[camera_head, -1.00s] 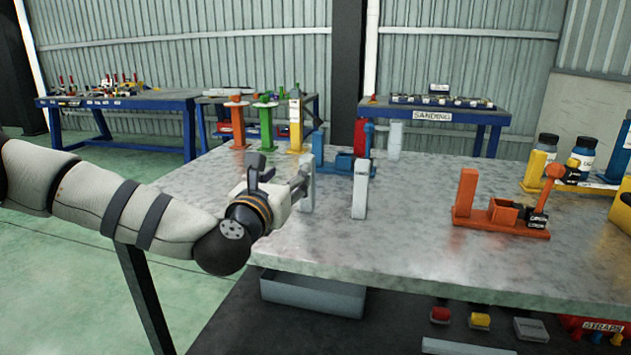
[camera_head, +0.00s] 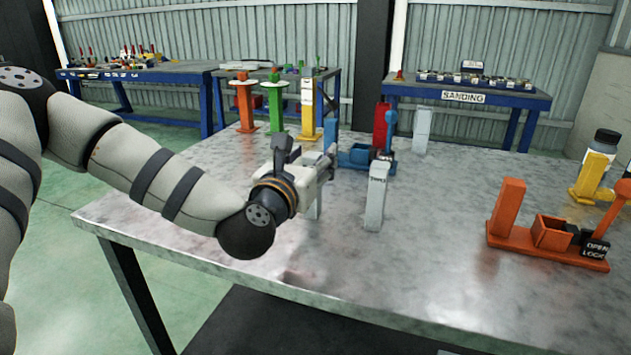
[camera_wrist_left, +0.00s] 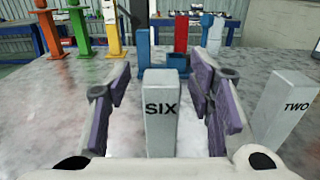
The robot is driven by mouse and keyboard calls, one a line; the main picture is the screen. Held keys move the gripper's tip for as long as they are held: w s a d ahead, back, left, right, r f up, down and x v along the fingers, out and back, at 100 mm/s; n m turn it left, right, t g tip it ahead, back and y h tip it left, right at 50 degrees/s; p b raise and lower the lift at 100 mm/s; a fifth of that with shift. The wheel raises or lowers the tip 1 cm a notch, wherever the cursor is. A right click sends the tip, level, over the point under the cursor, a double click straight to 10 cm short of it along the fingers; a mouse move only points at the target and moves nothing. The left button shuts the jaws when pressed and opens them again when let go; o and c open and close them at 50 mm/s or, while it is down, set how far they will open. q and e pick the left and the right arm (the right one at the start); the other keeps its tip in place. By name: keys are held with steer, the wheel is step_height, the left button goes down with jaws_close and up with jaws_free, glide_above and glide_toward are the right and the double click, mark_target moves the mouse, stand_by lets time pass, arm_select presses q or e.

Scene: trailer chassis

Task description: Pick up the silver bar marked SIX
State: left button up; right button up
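The silver bar marked SIX (camera_wrist_left: 161,112) stands upright on the table, centred between my left gripper's fingers in the left wrist view. My left gripper (camera_wrist_left: 163,100) is open, with a gap on each side of the bar. In the head view the gripper (camera_head: 328,165) is beside the SIX bar (camera_head: 314,207), mostly hiding it. My right gripper is not in view.
The metal table (camera_head: 420,265) has clear room at the front. A blue fixture (camera_head: 360,155) and a red post (camera_head: 381,125) stand behind the bars. An orange fixture (camera_head: 548,255) is at the right. Orange, green and yellow posts (camera_head: 275,105) stand at the back left. Another silver bar (camera_head: 422,128) stands farther back.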

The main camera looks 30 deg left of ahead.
arm_select(q)
steer(key=shift+s+d, duration=0.1)
steer(key=shift+s, duration=0.05)
steer(key=c, duration=0.4)
steer(key=shift+w+f, duration=0.15)
steer(key=shift+w, duration=0.05)
jaws_close()
